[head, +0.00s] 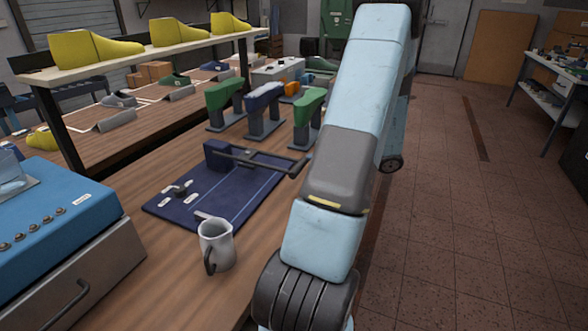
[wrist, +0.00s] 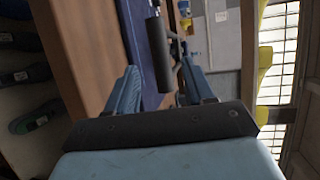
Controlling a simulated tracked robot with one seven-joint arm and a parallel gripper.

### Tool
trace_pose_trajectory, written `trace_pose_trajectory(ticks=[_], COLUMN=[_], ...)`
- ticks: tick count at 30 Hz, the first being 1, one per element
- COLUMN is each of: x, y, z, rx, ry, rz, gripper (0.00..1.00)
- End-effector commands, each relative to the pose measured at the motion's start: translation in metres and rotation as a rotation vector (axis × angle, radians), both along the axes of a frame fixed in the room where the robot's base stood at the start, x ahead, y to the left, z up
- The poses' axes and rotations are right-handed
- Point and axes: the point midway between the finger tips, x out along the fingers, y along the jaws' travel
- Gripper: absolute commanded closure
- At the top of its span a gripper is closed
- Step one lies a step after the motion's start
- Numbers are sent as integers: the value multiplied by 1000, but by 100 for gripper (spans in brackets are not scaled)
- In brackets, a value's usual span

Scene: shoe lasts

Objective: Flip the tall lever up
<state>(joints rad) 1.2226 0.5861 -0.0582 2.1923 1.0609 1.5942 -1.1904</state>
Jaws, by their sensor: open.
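The navy panel (head: 225,197) lies on the wooden bench. At its far edge a dark lever (head: 262,162) extends to the right from a navy block (head: 215,153), lying close to horizontal, its handle (head: 298,167) beside my arm. In the wrist view a dark cylindrical handle (wrist: 158,52) shows ahead, lined up between the fingers of my gripper (wrist: 160,70). The fingers are apart, with gaps on both sides; I cannot tell whether the handle is inside their reach. My arm hides my gripper in the head view. Small light and dark fittings (head: 180,188) sit on the panel's left part.
A grey mug (head: 216,244) stands at the panel's near edge. A blue machine (head: 55,215) is at the left. Green and blue stands (head: 263,108) are behind the panel. A shelf (head: 130,55) with yellow shoe lasts (head: 90,48) is at the back left. Open floor is to the right.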

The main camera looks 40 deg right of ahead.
Motion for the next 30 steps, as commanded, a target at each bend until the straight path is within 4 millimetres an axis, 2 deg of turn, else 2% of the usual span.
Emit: trace_pose_trajectory(ticks=[6, 12, 26, 30], x=[27, 45, 53, 53], y=[28, 45, 53, 53], z=[-7, -11, -14, -14], rx=[1, 1, 0, 0], ry=[-1, 0, 0, 0], rz=[3, 3, 0, 0], gripper=[47, 47, 47, 58])
